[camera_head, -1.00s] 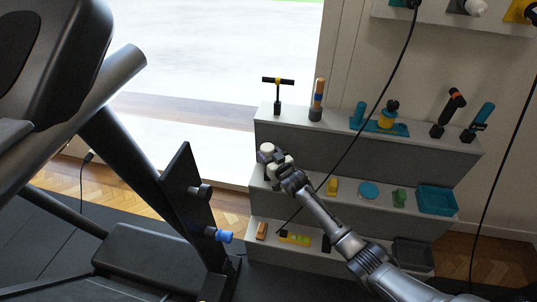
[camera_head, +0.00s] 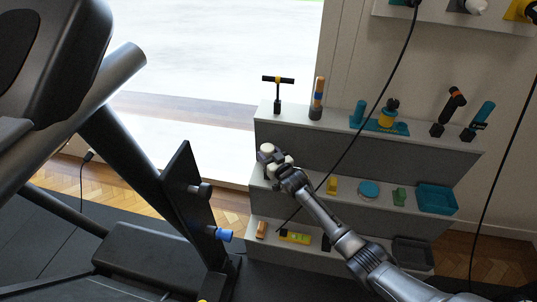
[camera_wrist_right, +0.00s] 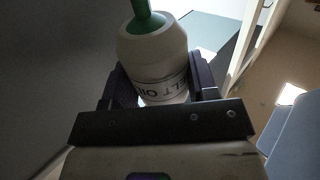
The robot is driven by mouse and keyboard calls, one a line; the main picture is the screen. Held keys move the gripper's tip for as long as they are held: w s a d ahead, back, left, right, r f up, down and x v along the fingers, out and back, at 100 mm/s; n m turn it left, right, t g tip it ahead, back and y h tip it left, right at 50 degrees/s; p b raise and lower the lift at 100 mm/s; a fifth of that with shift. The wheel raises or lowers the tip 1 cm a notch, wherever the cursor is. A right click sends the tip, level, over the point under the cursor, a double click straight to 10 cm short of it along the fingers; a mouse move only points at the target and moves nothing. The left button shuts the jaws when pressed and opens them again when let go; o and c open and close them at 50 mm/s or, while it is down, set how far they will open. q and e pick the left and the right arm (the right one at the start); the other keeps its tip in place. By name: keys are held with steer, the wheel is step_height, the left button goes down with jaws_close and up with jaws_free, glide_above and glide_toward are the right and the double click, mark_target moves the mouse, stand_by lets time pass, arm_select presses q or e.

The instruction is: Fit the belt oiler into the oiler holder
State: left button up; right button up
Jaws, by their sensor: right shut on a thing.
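The belt oiler (camera_wrist_right: 155,50) is a white bottle with a green nozzle and a dark-lettered label, seen close up in the right wrist view. My right gripper (camera_wrist_right: 160,88) is shut on its body, one finger on each side. In the head view my right gripper (camera_head: 278,168) is over the left end of the middle shelf, with the white bottle (camera_head: 267,150) at its tip; whether it touches the shelf is unclear. A teal base with an upright teal cup (camera_head: 358,114) is on the top shelf; I cannot tell whether this is the oiler holder. My left gripper is not in view.
The grey stepped shelf (camera_head: 330,150) carries several tools, a round teal piece (camera_head: 368,188) and a teal tray (camera_head: 436,199). A black cable hangs across it. The treadmill (camera_head: 125,150) stands on the left, with a black upright panel (camera_head: 185,205) near the shelf.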

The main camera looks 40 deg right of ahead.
steer(key=shift+f+b, duration=0.4)
steer(key=shift+f, duration=0.2)
steer(key=shift+f+b, duration=0.6)
steer(key=shift+f, duration=0.3)
steer(key=shift+f+b, duration=0.45)
steer(key=shift+f, duration=0.25)
steer(key=o, duration=0.9)
steer(key=shift+o, duration=0.9)
